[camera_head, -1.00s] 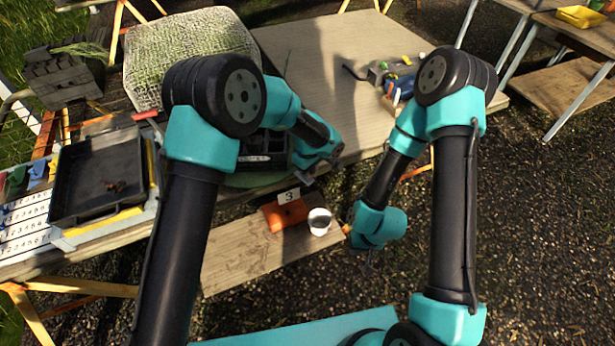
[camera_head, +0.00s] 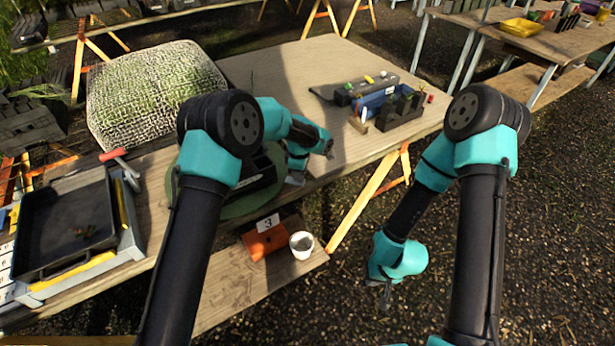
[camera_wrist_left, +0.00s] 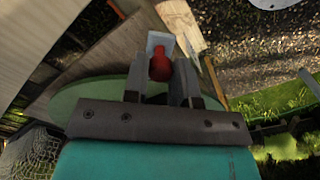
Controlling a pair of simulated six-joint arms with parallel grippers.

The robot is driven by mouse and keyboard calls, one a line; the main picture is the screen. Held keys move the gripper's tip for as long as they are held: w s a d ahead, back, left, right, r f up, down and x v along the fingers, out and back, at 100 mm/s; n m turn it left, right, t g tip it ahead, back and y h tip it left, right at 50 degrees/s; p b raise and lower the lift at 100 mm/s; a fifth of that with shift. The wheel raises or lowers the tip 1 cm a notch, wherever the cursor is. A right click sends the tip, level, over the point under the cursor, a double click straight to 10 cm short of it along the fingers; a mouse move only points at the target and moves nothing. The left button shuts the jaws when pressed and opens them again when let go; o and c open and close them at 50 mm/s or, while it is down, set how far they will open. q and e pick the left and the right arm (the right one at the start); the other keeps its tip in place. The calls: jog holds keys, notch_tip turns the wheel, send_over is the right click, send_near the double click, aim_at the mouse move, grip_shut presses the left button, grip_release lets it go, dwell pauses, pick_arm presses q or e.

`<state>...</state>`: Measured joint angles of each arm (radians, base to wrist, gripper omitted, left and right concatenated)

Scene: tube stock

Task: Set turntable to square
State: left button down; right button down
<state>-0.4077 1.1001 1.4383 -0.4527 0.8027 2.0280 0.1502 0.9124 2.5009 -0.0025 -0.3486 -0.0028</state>
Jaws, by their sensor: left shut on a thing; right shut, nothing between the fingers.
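The turntable (camera_head: 236,209) is a green disc near the front edge of the wooden bench, partly hidden behind my left arm. A black tray with a white label (camera_head: 262,181) sits on it, also partly hidden; I cannot tell whether it is square to the bench. My left gripper (camera_head: 298,179) is at the right side of the disc. In the left wrist view its fingers (camera_wrist_left: 178,85) are shut on a red-ended handle (camera_wrist_left: 160,64), in front of the green disc (camera_wrist_left: 85,97). My right gripper (camera_head: 387,294) is shut and empty, over the gravel in front of the bench.
A black tray (camera_head: 30,239) stands at the left. A mesh-covered block (camera_head: 150,95) is behind the turntable. A blue box (camera_head: 376,101) and a dark rack (camera_head: 400,110) are at the right end. An orange block (camera_head: 262,243) and white cup (camera_head: 302,245) sit on a lower board.

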pick_arm(q)
jog(key=shift+w+r, duration=0.1)
jog(key=shift+w, duration=0.2)
jog(key=c, duration=0.9)
grip_release()
jog(key=shift+c, duration=0.2)
jog(key=shift+s, duration=0.1)
notch_tip(320, 180, up, 17)
jog(key=shift+r, duration=0.15)
